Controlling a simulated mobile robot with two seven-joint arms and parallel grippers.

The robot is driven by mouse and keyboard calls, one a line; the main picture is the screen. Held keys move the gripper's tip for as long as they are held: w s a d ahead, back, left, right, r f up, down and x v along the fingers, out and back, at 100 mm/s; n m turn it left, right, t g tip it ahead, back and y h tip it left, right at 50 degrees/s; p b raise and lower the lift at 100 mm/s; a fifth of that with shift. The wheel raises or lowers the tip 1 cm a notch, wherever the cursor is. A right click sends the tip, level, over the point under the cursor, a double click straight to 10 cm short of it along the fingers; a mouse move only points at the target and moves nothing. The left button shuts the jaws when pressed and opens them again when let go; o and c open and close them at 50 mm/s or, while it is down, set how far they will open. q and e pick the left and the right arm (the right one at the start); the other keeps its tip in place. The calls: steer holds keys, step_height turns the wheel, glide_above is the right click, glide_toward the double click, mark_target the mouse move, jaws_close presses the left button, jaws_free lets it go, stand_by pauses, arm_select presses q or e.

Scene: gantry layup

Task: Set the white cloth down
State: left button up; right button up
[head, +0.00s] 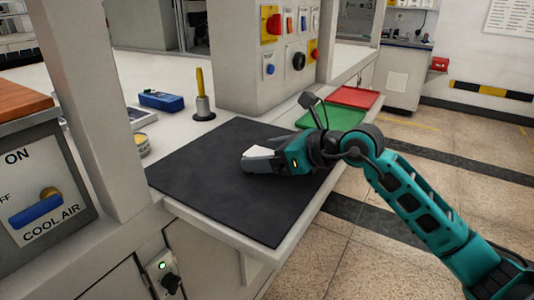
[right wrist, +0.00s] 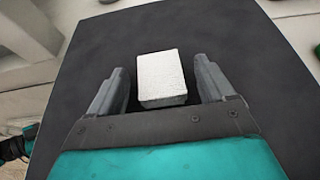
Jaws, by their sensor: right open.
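The white cloth (right wrist: 162,76) looks like a small folded block and lies on the dark mat (head: 206,178). In the head view the cloth (head: 257,151) shows only as a pale patch, partly hidden by the gripper. My right gripper (head: 250,163) is low over the mat. In the right wrist view its two grey fingers (right wrist: 160,82) are apart, one on each side of the cloth, with a dark gap visible on both sides.
Behind the mat stand a blue device (head: 161,100) and a yellow-handled tool in a holder (head: 203,95). A green tray (head: 328,115) and a red tray (head: 354,97) lie farther right. A control box (head: 281,55) rises behind. Bare mat surrounds the cloth.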

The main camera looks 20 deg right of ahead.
steer(key=shift+r, duration=0.1)
steer(key=shift+r, duration=0.2)
steer(key=v, duration=1)
steer(key=shift+s+d, duration=0.25)
steer(key=shift+s+d+r, duration=0.35)
steer(key=shift+s, duration=0.1)
